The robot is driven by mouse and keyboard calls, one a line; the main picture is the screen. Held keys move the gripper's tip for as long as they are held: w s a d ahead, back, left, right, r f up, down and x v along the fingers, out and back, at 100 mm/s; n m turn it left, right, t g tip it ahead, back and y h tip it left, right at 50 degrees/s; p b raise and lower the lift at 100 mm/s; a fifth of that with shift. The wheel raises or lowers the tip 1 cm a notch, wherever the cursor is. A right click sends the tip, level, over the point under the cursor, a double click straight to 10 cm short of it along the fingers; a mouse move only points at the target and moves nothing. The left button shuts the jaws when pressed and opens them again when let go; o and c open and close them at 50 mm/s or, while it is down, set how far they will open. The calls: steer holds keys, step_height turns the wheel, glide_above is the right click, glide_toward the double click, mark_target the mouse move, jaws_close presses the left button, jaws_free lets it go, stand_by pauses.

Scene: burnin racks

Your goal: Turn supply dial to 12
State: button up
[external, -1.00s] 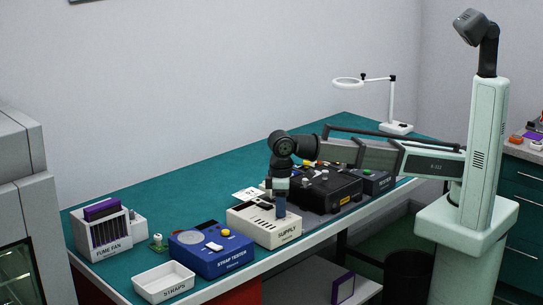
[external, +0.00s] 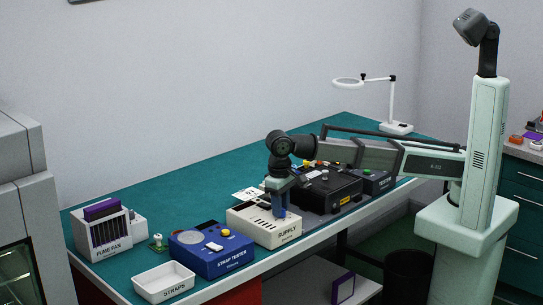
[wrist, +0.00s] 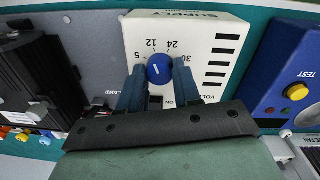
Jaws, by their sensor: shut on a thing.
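The supply box (external: 255,225) is a cream unit on the bench, lettered SUPPLY. Its round blue dial (wrist: 160,69) has a white pointer line and the marks 5, 12, 24 and 30 around it. The pointer is short in the wrist view and seems to lean up and slightly left, towards the 12 side. My gripper (wrist: 160,74) points down at the box, with one blue finger on each side of the dial, shut on it. In the external view my gripper (external: 279,212) hides the dial.
A blue strap tester (external: 212,262) stands left of the supply box, with a white straps tray (external: 164,270) and a fume fan (external: 103,222) beyond. A black case (external: 329,190) is close on the right.

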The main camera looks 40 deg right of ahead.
stand_by(0.3)
steer(key=o, duration=1.1)
steer(key=shift+c, duration=0.2)
step_height(320, 180, up, 14)
steer(key=shift+a, duration=0.35)
steer(key=shift+f, duration=0.15)
